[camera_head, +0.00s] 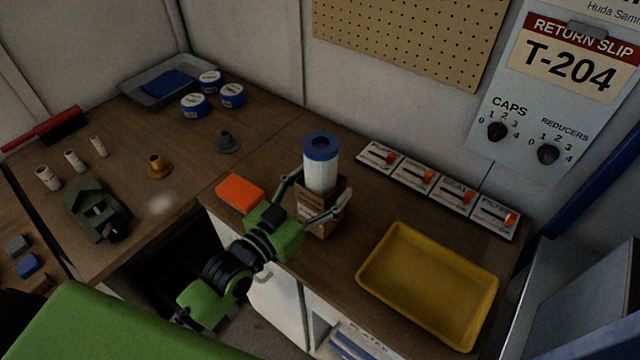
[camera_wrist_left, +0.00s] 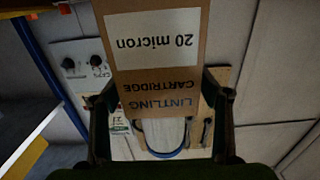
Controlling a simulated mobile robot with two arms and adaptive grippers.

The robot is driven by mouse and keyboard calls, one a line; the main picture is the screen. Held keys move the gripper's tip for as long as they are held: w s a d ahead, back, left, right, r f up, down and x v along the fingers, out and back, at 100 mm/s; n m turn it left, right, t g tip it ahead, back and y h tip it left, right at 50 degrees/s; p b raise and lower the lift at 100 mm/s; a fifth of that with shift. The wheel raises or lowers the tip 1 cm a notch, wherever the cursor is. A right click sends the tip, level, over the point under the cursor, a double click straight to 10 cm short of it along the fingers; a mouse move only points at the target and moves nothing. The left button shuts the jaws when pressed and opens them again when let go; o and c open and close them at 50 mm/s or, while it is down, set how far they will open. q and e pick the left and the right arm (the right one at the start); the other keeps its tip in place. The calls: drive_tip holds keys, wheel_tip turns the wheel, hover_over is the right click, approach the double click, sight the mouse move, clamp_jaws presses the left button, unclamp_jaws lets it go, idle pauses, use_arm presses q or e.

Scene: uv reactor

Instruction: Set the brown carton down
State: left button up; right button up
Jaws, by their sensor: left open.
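The brown carton (camera_head: 311,214) appears upright on the wooden counter, its base partly hidden by my left gripper. A white filter cartridge with a blue cap (camera_head: 320,165) rises from its top. My left gripper (camera_head: 322,186) is open, with one finger on each side of the carton. In the left wrist view the carton (camera_wrist_left: 150,45) fills the space between the fingers, its "20 micron" and "LINTLING CARTRIDGE" print upside down. I cannot tell whether the fingers touch it. My right gripper is not in view.
A yellow tray (camera_head: 425,285) lies empty to the right. An orange block (camera_head: 240,192) lies left of the carton. A row of switch panels (camera_head: 435,188) lines the back. Blue-and-white rolls (camera_head: 194,105), a grey tray (camera_head: 145,90) and a green fixture (camera_head: 92,212) sit on the left.

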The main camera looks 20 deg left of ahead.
use_arm(q)
drive_tip(key=shift+r, duration=0.15)
drive_tip(key=shift+s+a, duration=0.1)
drive_tip(key=shift+s, duration=0.15)
drive_tip(key=b+v, duration=0.3)
drive_tip(key=v, duration=0.8)
drive_tip(key=shift+s, duration=0.25)
